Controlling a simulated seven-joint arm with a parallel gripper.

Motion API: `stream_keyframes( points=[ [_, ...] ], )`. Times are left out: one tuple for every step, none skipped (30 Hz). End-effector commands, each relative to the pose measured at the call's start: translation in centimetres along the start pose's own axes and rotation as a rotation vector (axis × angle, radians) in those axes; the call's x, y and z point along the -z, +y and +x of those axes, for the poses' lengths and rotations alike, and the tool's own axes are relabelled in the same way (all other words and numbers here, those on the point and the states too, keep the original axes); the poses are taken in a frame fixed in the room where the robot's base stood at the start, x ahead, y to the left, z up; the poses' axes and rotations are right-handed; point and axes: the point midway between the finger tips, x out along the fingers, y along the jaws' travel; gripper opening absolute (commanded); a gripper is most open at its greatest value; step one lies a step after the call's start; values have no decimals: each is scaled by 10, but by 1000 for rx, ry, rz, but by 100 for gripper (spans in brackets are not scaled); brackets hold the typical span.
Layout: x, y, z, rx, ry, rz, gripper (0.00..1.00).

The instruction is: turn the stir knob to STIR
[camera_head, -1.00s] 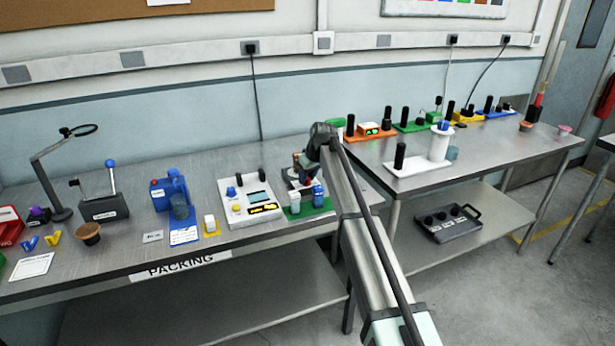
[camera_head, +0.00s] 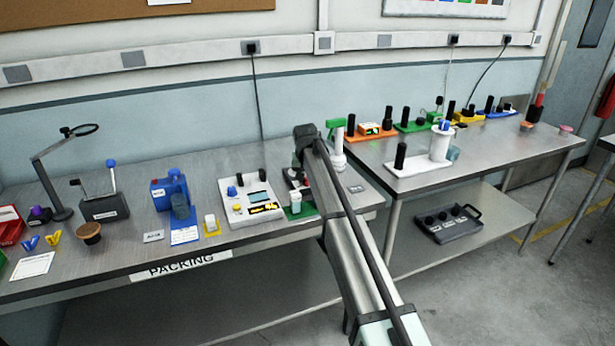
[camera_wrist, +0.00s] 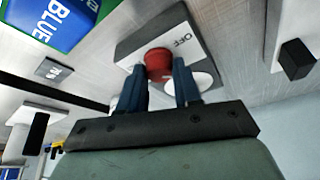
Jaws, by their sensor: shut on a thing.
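A red knob (camera_wrist: 158,64) stands on a grey and white box (camera_wrist: 150,36) in the wrist view. The word OFF is printed on the box beside the knob, and a round white disc (camera_wrist: 203,82) lies next to it. My gripper (camera_wrist: 159,70) is shut on the red knob, with one dark blue finger on each side. The fingers hide part of the knob and box, and I cannot read a STIR mark. In the head view the box (camera_head: 293,176) is mostly hidden behind my arm.
A blue block marked BLUE (camera_wrist: 62,18) is close by at upper left in the wrist view. A black block (camera_wrist: 296,58) stands at right.

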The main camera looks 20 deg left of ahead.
Motion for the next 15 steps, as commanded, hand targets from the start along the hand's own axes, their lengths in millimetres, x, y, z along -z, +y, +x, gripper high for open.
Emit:
stream_keyframes(
  points=[
    [1, -1, 0, -17, 1, 40, 2],
    [1, -1, 0, -29, 1, 66, 2],
    [1, -2, 0, -43, 0, 101, 2],
    [1, -2, 0, -55, 0, 128, 2],
    [1, -2, 0, -65, 0, 154, 2],
    [1, -2, 0, -80, 0, 189, 2],
    [1, -3, 0, -91, 1, 216, 2],
    [1, -3, 0, -101, 0, 242, 2],
    [1, -3, 0, -117, 0, 277, 2],
    [1, -3, 0, -128, 0, 303, 2],
    [2, -3, 0, -138, 0, 330, 2],
    [2, -3, 0, -153, 0, 364, 2],
    [2, -3, 0, -164, 0, 390, 2],
    [2, -3, 0, -174, -1, 416, 2],
    [2, -3, 0, -187, 0, 449, 2]
  ],
)
